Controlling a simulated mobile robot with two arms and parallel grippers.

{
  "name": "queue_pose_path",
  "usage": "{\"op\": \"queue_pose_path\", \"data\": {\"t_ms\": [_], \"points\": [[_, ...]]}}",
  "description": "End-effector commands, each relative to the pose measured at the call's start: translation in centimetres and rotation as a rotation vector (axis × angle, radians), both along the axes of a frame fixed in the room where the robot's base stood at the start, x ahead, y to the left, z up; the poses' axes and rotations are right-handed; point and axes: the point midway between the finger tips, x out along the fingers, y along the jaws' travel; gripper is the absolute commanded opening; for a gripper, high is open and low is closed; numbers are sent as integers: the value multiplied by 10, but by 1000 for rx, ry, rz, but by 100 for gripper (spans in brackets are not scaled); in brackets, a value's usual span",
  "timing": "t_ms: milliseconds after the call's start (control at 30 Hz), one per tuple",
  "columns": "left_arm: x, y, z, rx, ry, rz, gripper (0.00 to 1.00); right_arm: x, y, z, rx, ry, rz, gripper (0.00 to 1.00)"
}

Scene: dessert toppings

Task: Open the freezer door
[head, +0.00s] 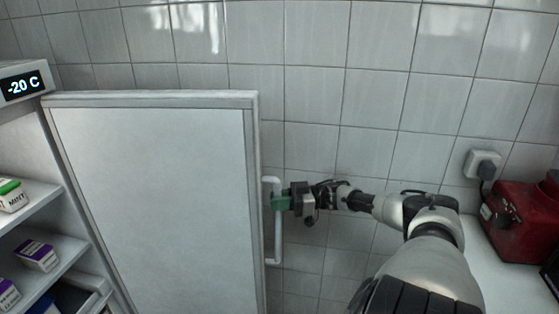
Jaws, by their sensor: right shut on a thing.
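The freezer door (160,190) stands swung open, its pale inner face turned toward me. The freezer (45,110) is at the left, with its shelves exposed and a display (22,86) reading -20 C. A white vertical bar handle (277,245) runs along the door's right edge. My right gripper (279,201) reaches in from the right and is shut on the handle, around its upper part. The fingertips are partly hidden at the handle. My left gripper is not in view.
Small cartons, one marked MINT (12,196) and one with a purple label (36,256), sit on the freezer shelves. A red appliance (525,222) stands on a white counter (500,258) at the right, below a wall socket (484,163). A tiled wall is behind.

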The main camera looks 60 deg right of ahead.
Motion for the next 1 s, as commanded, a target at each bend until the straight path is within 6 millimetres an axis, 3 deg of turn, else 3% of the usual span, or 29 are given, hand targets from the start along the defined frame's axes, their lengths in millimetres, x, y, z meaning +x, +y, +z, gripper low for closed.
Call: {"op": "queue_pose_path", "data": {"t_ms": [400, 433, 567, 867, 1000], "points": [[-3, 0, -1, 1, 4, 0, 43, 1, 0, 0, 0, 1, 0, 0], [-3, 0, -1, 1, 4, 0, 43, 1, 0, 0, 1, 1, 0, 26], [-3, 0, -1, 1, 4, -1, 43, 1, 0, 0, 0, 0, 0, 45], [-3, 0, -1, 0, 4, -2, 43, 0, -2, 0, -1, 1, 0, 45], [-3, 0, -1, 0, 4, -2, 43, -12, -12, -1, -2, 5, -1, 45]]}}
